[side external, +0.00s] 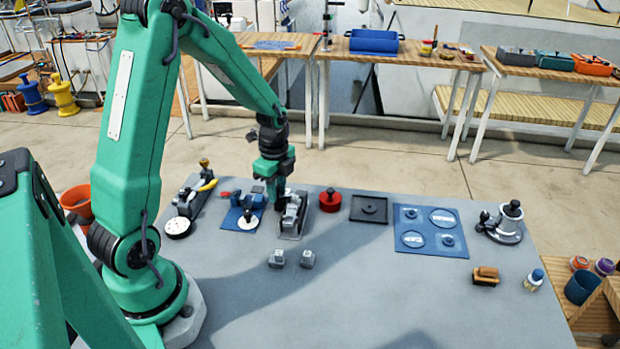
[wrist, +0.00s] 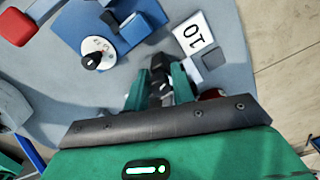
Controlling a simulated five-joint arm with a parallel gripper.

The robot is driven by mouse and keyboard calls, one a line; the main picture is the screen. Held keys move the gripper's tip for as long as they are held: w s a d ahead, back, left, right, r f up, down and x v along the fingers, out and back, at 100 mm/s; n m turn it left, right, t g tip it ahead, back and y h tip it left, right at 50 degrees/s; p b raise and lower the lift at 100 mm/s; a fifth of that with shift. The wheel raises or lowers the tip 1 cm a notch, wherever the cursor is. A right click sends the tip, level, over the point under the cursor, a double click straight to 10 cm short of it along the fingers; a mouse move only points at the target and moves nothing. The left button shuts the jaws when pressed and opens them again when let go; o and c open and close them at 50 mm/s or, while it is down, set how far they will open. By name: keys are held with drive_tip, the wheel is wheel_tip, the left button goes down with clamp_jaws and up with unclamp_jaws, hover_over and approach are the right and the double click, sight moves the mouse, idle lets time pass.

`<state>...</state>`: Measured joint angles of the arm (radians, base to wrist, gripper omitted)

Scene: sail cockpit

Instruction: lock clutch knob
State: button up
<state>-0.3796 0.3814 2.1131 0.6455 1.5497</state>
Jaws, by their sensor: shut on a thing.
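My gripper (side external: 280,203) points down at the far side of the grey table, at a grey metal fitting (side external: 291,225). In the wrist view its green fingers (wrist: 161,88) are shut on a dark knob (wrist: 160,68). The knob's lower part is hidden between the fingers, and in the side view the gripper covers it. The fitting looks like the clutch, but its lock state cannot be told. Just left of it is a white dial (side external: 248,222) with a black knob on a blue base; it also shows in the wrist view (wrist: 96,50).
A red round pot (side external: 330,203) stands right of the fitting. Two small grey blocks (side external: 292,259) lie in front.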

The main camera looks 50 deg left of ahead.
drive_tip(key=shift+d, duration=0.2)
drive_tip(key=shift+o, duration=0.5)
drive_tip(key=shift+s+m, duration=0.1)
drive_tip(key=shift+m, duration=1.9)
drive_tip(key=o, duration=0.4)
drive_tip(key=shift+d, duration=0.1)
drive_tip(key=shift+o, duration=0.2)
drive_tip(key=shift+r, duration=0.8)
drive_tip(key=shift+a+r, duration=0.2)
drive_tip(key=shift+r, duration=2.5)
